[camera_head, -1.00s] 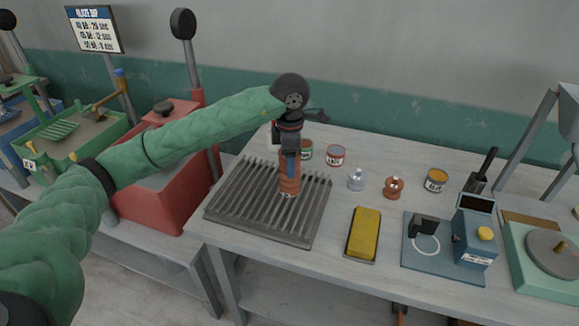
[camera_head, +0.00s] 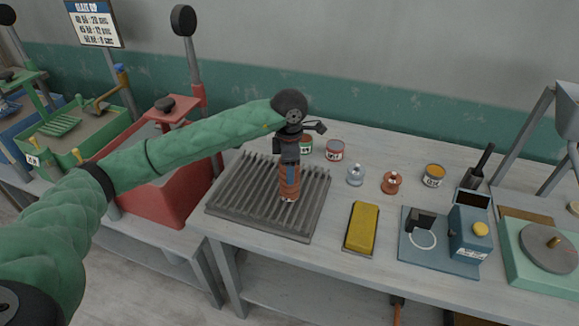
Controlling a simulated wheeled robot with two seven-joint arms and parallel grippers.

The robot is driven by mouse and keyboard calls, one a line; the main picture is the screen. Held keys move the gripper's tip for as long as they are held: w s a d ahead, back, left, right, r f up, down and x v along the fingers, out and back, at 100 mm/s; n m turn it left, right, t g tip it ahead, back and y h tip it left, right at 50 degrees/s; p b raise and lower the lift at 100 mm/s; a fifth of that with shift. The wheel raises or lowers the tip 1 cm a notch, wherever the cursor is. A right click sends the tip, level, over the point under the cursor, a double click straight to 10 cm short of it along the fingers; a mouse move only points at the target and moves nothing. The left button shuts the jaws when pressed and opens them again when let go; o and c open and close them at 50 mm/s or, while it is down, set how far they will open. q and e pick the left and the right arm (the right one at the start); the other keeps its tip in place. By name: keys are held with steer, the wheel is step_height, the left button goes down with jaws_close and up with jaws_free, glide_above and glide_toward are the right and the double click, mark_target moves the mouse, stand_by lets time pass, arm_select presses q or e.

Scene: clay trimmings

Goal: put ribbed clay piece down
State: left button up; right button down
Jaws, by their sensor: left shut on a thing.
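The ribbed clay piece (camera_head: 290,186) is an orange-brown upright cylinder at the middle of the head view. My left gripper (camera_head: 289,166) comes down from above and is shut on it. One dark finger shows along the near side of the piece. The piece is over the grey slatted rack (camera_head: 240,197), and its lower end appears at or just above the slats; I cannot tell whether it touches. My right gripper is not in view.
To the right stand small cans (camera_head: 336,150), a clear bottle (camera_head: 355,175), a small orange-brown pot (camera_head: 391,182), a yellow sponge (camera_head: 362,227) and a blue device (camera_head: 470,235). A red bin (camera_head: 165,185) is at left. The rack's left part is clear.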

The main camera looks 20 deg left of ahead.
arm_select(q)
steer(key=shift+f, duration=0.1)
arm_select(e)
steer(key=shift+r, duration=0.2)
arm_select(q)
steer(key=o, duration=1.5)
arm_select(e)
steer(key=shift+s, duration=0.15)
arm_select(q)
steer(key=shift+r, duration=0.2)
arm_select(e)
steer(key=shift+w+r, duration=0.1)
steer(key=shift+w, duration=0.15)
arm_select(q)
steer(key=shift+r+b, duration=2.6)
steer(key=shift+r, duration=3.35)
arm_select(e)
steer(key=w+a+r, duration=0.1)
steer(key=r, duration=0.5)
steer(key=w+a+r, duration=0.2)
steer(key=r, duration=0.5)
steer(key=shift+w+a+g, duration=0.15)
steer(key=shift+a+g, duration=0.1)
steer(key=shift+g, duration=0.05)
arm_select(q)
steer(key=shift+f, duration=0.1)
